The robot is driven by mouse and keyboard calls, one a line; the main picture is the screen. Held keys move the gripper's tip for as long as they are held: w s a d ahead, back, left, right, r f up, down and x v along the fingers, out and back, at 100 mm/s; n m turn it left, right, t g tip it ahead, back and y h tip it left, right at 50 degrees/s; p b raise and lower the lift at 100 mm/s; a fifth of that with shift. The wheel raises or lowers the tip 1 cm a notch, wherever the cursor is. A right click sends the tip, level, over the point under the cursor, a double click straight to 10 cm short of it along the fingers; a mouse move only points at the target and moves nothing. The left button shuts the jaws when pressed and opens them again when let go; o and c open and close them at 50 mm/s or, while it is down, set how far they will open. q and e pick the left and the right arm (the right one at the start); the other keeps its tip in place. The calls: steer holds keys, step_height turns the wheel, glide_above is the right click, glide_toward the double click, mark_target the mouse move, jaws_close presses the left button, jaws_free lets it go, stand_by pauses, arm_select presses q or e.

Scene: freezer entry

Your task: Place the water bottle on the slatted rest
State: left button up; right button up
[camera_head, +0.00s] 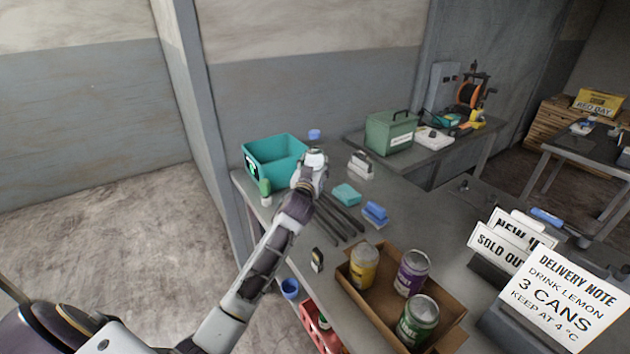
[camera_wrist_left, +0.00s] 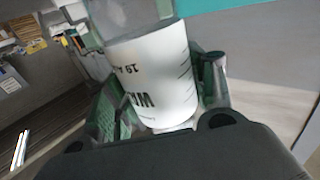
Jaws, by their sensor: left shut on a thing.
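The water bottle shows its blue cap (camera_head: 314,134) just above my left gripper (camera_head: 312,163) in the head view. In the left wrist view its white label with dark print (camera_wrist_left: 150,75) sits between the green fingers of the gripper (camera_wrist_left: 160,95), which is shut on it. The gripper hides most of the bottle in the head view. The slatted rest (camera_head: 339,217), a set of dark parallel bars, lies on the grey table to the right of my left forearm. The arm covers part of it. My right gripper is not in view.
A teal crate (camera_head: 262,168) stands at the table's far left corner, with a small green-and-white bottle (camera_head: 265,192) before it. A teal sponge (camera_head: 346,194) and a blue brush-like item (camera_head: 374,213) lie right of the slats. A cardboard box (camera_head: 440,330) holds three cans.

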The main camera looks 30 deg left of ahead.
arm_select(q)
steer(key=shift+r, duration=0.1)
steer(key=shift+f, duration=2.5)
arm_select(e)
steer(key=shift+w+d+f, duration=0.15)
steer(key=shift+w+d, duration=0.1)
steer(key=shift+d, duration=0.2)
arm_select(q)
steer(key=shift+f+b, duration=0.15)
steer(key=shift+b, duration=0.15)
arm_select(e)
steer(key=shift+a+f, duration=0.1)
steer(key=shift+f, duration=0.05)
arm_select(q)
steer(key=o, duration=1.4)
steer(key=shift+o, duration=0.2)
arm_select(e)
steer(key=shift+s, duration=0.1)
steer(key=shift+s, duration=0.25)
